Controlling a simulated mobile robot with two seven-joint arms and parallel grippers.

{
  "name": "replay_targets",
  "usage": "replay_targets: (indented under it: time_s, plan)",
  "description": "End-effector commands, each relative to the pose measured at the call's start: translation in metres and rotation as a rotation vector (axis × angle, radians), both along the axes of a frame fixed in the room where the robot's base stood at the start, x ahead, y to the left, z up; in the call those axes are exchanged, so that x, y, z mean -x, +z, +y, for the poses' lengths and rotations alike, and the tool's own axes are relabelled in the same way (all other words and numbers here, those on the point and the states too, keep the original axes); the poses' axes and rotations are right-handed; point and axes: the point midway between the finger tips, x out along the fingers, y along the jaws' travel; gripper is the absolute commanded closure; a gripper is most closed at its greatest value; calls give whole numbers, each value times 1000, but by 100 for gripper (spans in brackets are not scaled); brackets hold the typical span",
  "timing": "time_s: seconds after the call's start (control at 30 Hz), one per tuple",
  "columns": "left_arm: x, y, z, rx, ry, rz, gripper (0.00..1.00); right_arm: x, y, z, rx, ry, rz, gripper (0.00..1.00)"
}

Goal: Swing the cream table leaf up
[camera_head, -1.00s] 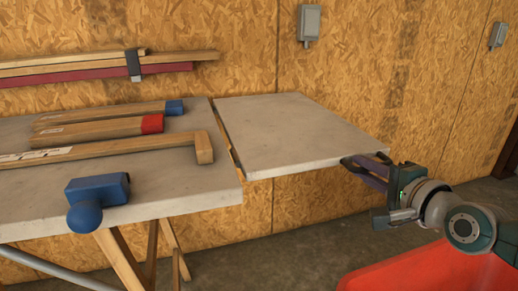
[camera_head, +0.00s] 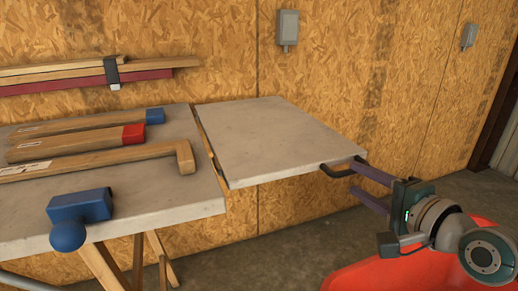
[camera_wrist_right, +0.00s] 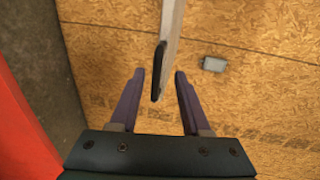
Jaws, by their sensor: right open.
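The cream table leaf (camera_head: 275,138) is up, about level with the fixed table top (camera_head: 150,205), with a narrow gap along the hinge side. A dark handle (camera_head: 337,172) sticks out of the leaf's near right edge. My right gripper (camera_head: 367,185) is open at this handle. In the right wrist view the handle (camera_wrist_right: 158,75) lies between the two spread fingers (camera_wrist_right: 159,74), apart from both, and the leaf (camera_wrist_right: 171,22) shows edge-on. My left gripper is out of view.
A chipboard wall (camera_head: 340,60) with grey boxes (camera_head: 288,28) stands behind. Trestle legs (camera_head: 152,258) are below. The floor under the leaf looks clear.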

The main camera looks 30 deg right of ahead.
Motion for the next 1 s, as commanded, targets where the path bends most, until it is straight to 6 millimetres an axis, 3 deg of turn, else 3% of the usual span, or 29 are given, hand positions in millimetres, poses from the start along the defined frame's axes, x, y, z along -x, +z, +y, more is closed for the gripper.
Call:
replay_targets:
  time_s: [0.1,0.3,0.87,1.0]
  plan:
    - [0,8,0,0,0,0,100,21,6,5,0,0,2,53]
    - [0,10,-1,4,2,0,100,39,9,10,0,0,-1,53]
    - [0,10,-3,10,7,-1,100,42,9,10,1,0,-2,53]
    - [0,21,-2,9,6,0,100,39,15,28,32,56,42,53]
